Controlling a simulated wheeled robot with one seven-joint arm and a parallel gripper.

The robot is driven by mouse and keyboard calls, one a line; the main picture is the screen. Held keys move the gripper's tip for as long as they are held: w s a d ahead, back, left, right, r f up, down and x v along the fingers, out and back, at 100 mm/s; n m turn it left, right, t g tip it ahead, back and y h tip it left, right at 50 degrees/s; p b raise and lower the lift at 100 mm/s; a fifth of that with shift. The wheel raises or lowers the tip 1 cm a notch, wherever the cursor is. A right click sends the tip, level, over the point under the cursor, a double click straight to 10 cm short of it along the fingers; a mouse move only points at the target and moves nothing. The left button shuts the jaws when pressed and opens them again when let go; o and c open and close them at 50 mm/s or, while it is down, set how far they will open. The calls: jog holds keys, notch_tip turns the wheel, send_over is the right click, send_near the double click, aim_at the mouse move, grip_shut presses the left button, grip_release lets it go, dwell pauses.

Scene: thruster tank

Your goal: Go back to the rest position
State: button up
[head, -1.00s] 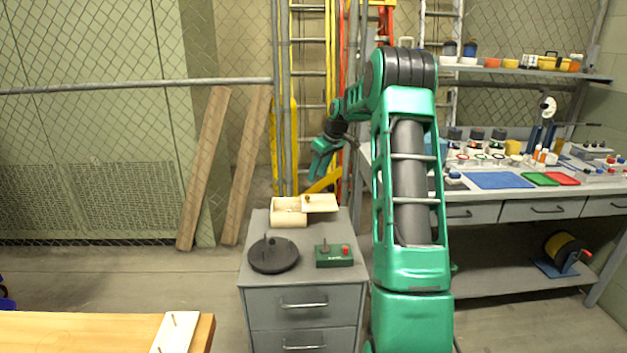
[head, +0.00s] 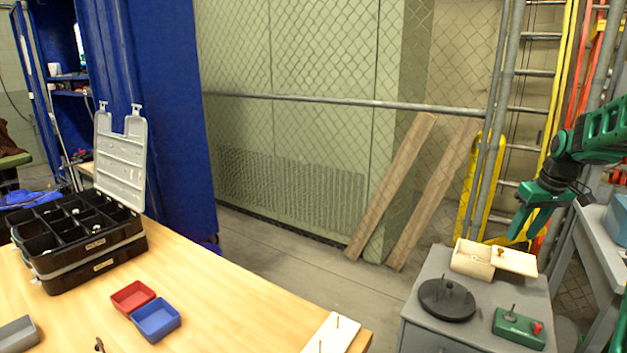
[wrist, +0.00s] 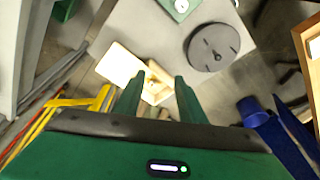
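My green gripper (head: 525,222) is at the right of the head view, above the back of the grey cabinet (head: 418,298). In the wrist view the two fingers of my gripper (wrist: 158,85) stand apart with nothing held between them. Below and beyond them is a pale wooden box (head: 472,259) with its lid (head: 514,261) beside it; the box also shows in the wrist view (wrist: 152,92), partly hidden by the fingers.
On the cabinet top are a round black disc (head: 447,299) and a green control box (head: 519,328). A wooden table (head: 230,305) at the left holds a black compartment case (head: 90,255), a red bin (head: 132,297) and a blue bin (head: 155,319). Open floor lies between table and fence.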

jog(key=s+a+f+m+g, duration=0.1)
jog(key=s+a, duration=0.5)
jog(key=s, duration=0.6)
jog(key=s+a+f+m+g, duration=0.1)
jog(key=s+a+m, duration=0.2)
jog(key=s, duration=1)
jog(key=s+a+f+m+g, duration=0.1)
jog(key=s+a+m, duration=0.1)
jog(key=s+a, duration=0.7)
jog(key=s, duration=0.3)
jog(key=shift+s, duration=0.4)
jog(key=shift+a, duration=0.1)
jog(key=shift+w+f, duration=0.2)
jog(key=shift+w, duration=0.45)
